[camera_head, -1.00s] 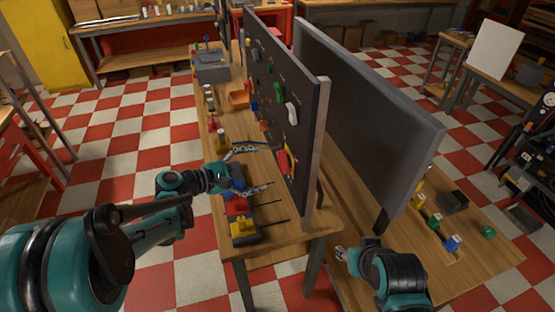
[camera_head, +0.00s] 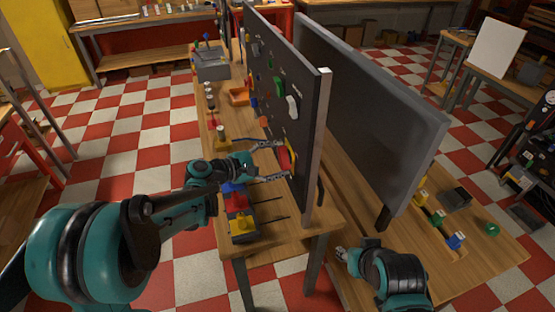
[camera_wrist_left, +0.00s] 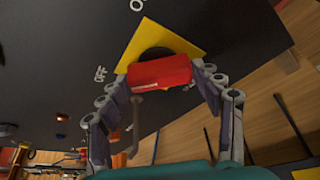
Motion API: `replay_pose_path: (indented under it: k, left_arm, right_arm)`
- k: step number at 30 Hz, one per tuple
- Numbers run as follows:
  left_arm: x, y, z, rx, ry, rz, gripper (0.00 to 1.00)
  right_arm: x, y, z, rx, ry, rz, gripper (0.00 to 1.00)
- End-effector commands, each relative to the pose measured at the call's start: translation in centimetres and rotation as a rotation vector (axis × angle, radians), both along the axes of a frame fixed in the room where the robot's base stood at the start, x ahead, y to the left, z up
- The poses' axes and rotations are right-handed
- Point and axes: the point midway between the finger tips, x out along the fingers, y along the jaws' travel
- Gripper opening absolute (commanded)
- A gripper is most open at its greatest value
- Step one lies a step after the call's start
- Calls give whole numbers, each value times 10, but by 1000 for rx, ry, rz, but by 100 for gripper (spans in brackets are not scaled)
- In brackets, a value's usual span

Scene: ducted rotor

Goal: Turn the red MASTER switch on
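The red MASTER switch handle (camera_head: 286,158) sits on a yellow plate on the near end of the dark upright panel (camera_head: 300,125). In the left wrist view the red handle (camera_wrist_left: 160,72) stands out from a black hub on the yellow plate (camera_wrist_left: 185,42). An "OFF" label (camera_wrist_left: 100,73) shows left of the plate, and another label is cut off at the top. My left gripper (camera_head: 284,160) is open, with one finger on each side of the handle; whether they touch it is unclear. My right gripper (camera_head: 342,254) is low by the right-hand table, its fingers mostly hidden.
Blue, red and yellow blocks (camera_head: 240,222) stand on the bench below my left gripper. An orange tray (camera_head: 239,97) and a grey box (camera_head: 211,66) lie farther back. A second grey panel (camera_head: 370,110) stands to the right.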

Motion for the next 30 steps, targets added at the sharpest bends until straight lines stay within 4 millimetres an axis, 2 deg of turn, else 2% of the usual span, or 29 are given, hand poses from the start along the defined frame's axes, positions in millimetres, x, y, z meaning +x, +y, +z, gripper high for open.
replay_pose_path:
  k: [1,2,11,17,30]
  left_arm:
    - [0,0,0,0,0,0,42]
    - [0,0,0,0,0,0,35]
    - [0,0,-1,5,-14,-1,35]
    - [-1,0,-2,27,-84,0,35]
    - [-2,0,-6,142,-437,0,35]
  right_arm:
    - [0,0,0,0,0,0,40]
    - [0,0,0,0,0,0,40]
    - [0,0,-1,0,0,0,40]
    - [0,0,-6,0,0,0,40]
    - [0,0,-30,0,0,0,40]
